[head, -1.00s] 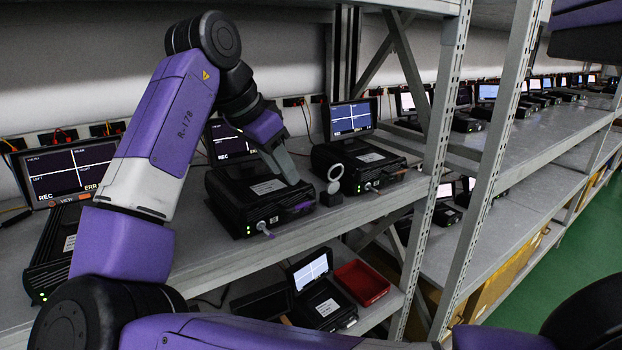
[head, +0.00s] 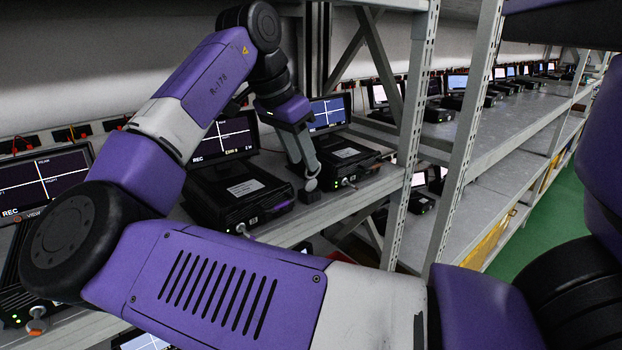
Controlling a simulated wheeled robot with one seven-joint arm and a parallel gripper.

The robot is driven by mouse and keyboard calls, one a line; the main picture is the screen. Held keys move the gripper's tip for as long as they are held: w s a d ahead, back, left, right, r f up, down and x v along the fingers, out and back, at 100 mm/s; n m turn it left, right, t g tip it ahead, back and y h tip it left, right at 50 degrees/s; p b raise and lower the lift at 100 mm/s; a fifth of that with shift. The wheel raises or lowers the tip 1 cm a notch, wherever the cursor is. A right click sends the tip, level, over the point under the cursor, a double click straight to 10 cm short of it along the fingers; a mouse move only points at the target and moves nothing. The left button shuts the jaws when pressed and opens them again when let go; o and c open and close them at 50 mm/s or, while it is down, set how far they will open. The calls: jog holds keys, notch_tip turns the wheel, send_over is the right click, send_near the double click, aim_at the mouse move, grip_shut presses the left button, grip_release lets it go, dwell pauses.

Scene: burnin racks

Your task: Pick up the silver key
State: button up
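The silver key is not clearly visible now. The earlier view shows a silver ring-shaped piece standing on a small dark block, which may be it. That dark block (head: 309,197) sits on the shelf edge between two black test units. My gripper (head: 311,178) points down right over the block, and its grey fingers cover most of the ring piece. The fingers look close together, but I cannot see whether they are apart or closed on anything.
A black unit with a screen (head: 240,192) stands left of the gripper, another (head: 346,152) close on its right. Small tagged pieces stick out of their fronts. A perforated grey upright (head: 400,170) rises to the right. Green floor (head: 550,215) is clear at far right.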

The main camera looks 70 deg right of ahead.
aim_at(311, 181)
jog(key=shift+x, duration=2.5)
grip_shut()
jog(key=shift+s, duration=0.1)
